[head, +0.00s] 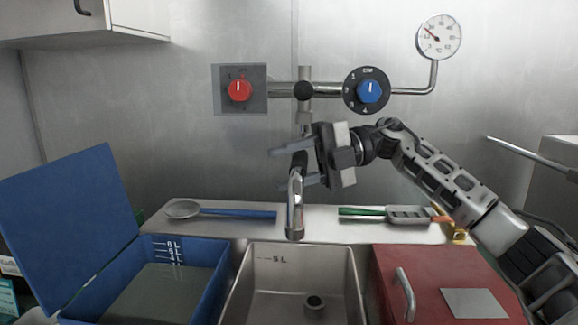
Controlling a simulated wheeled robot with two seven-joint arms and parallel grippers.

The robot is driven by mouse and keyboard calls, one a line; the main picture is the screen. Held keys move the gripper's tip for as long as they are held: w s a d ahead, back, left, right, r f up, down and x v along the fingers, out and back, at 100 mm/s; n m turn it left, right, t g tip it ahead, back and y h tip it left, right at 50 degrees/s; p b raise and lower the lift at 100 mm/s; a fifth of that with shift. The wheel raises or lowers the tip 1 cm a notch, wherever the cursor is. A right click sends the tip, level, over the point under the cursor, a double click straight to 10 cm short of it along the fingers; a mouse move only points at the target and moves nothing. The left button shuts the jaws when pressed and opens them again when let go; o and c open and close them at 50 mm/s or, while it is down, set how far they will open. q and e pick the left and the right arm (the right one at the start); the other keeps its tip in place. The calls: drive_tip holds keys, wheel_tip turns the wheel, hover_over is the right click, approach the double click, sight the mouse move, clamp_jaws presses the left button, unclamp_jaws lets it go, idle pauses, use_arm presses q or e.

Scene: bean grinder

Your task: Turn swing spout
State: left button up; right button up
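The swing spout (296,200) is a chrome tube that comes down from the wall pipe and points forward over the sink (302,262). Its outlet hangs over the back part of the basin. My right gripper (291,166) reaches in from the right at the upper part of the spout. Its two grey fingers are apart, one above the other in the picture, with the spout's dark upper bend between or just behind them. I cannot tell whether they touch it. My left gripper is not in view.
A blue open box (190,250) stands left of the sink and a red lidded box (440,285) right. A blue-handled spoon (225,212) and green-handled spatula (380,212) lie on the back ledge. Red (239,90) and blue (370,91) knobs and a gauge (438,37) are above.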

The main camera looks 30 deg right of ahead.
drive_tip(key=v, duration=1.6)
idle(0.3)
